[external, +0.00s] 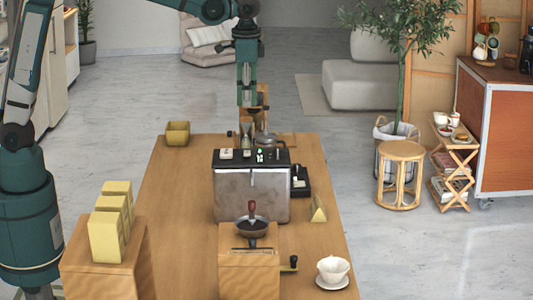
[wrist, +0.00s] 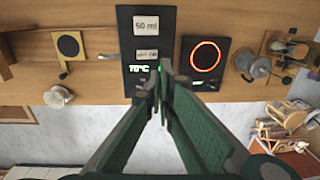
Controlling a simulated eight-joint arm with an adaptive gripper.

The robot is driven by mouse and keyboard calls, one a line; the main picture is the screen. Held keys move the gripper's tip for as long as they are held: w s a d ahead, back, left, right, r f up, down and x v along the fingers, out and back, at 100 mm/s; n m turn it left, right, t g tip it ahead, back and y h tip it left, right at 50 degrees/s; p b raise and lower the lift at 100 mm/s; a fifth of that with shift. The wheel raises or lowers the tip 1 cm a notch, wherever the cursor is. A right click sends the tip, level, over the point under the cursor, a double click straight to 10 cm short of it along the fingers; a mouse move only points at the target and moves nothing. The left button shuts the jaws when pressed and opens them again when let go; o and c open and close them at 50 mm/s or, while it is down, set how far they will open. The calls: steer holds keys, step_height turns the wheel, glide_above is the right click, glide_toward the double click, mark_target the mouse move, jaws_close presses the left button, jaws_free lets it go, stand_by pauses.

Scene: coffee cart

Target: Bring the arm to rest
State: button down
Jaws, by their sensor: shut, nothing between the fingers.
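My gripper (wrist: 161,78) is shut and empty in the wrist view, its green fingers meeting near the bottom edge of a black panel (wrist: 147,50) with lit readouts. In the external view my gripper (external: 247,102) points straight down at the far end of the wooden table (external: 180,200), above and behind a grey, black-topped machine (external: 235,196). The fingertips look small there, and their exact height above the table is hard to judge. Nothing hangs from the fingers.
A glowing ring plate (wrist: 205,56) and a grey kettle (wrist: 258,67) lie near the fingers in the wrist view. A yellow square container (external: 177,134) stands at the table's far left. A white cup (external: 333,268) stands front right. Yellow packs (external: 106,238) stand front left.

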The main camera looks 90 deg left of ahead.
steer(key=s+d+f+t+b, duration=0.2)
steer(key=s+d+t+b, duration=0.15)
steer(key=s, duration=1.05)
steer(key=s+d+f+t+b, duration=0.2)
steer(key=s+d+b, duration=0.2)
steer(key=s, duration=0.9)
steer(key=s+d+f+t+b, duration=0.1)
steer(key=s+f+b, duration=0.1)
steer(key=s+f, duration=0.5)
steer(key=shift+s+d+f+t+h, duration=0.3)
steer(key=shift+s+t+h, duration=0.1)
steer(key=shift+s, duration=0.6)
steer(key=shift+r, duration=0.1)
